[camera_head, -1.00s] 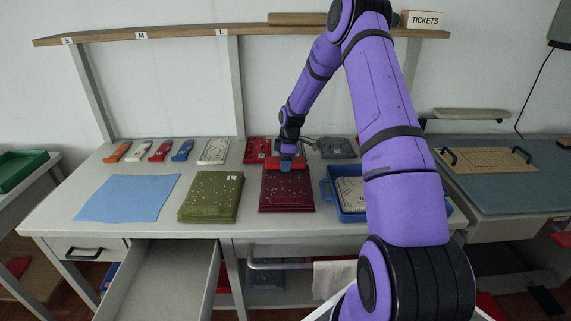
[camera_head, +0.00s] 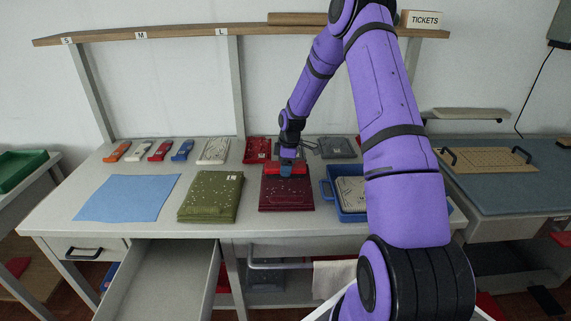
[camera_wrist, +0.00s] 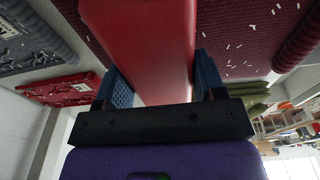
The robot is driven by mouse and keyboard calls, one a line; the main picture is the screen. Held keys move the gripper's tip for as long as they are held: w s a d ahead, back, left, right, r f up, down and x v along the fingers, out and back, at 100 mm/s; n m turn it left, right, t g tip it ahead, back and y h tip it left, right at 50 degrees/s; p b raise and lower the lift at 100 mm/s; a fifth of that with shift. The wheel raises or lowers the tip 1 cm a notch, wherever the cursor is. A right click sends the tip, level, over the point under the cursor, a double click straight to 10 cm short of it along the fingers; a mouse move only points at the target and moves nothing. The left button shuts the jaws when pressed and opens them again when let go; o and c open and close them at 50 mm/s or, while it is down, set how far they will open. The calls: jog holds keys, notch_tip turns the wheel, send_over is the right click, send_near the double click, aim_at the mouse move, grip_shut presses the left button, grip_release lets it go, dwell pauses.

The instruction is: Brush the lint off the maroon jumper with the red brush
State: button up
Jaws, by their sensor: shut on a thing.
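The maroon jumper (camera_head: 287,198) lies folded on the table, with pale lint specks scattered on it. The specks also show on the maroon knit in the wrist view (camera_wrist: 245,35). My gripper (camera_head: 287,166) is over the far part of the jumper. It is shut on the red brush (camera_wrist: 145,45), whose red body runs between the blue fingers in the wrist view. In the head view the brush (camera_head: 298,169) lies crosswise at the jumper's far edge. Its bristles are hidden, so I cannot tell whether they touch the knit.
A folded green garment (camera_head: 212,197) with pale specks lies left of the jumper. A blue tray (camera_head: 326,190) holding a pale garment stands close on the right, partly behind my arm. A blue cloth (camera_head: 125,198) lies further left. A drawer (camera_head: 160,280) stands open at the front.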

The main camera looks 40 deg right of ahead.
aim_at(285, 191)
jog(key=shift+s+a+f, duration=0.15)
jog(key=shift+s+a, duration=0.5)
jog(key=shift+s, duration=0.3)
jog(key=shift+s+a+r, duration=0.15)
jog(key=shift+s+a, duration=0.35)
jog(key=shift+s, duration=0.25)
jog(key=shift+s+a+r, duration=0.1)
jog(key=shift+s+a, duration=0.4)
jog(key=shift+s, duration=0.2)
jog(key=shift+s+a+f, duration=0.15)
jog(key=shift+s+a, duration=0.45)
jog(key=shift+s, duration=0.25)
jog(key=shift+s+a+f, duration=0.1)
jog(key=shift+s+a, duration=0.45)
jog(key=shift+s, duration=0.25)
jog(key=shift+s+a+r, duration=0.15)
jog(key=shift+s+a, duration=0.4)
jog(key=shift+s, duration=0.2)
jog(key=shift+s+a+r, duration=0.1)
jog(key=shift+s+a, duration=0.4)
jog(key=shift+s, duration=0.2)
jog(key=shift+w+d+f, duration=0.1)
jog(key=shift+w+d, duration=0.5)
jog(key=shift+w, duration=0.2)
jog(key=shift+w+d+f, duration=0.1)
jog(key=shift+w+d, duration=0.45)
jog(key=shift+w, duration=0.25)
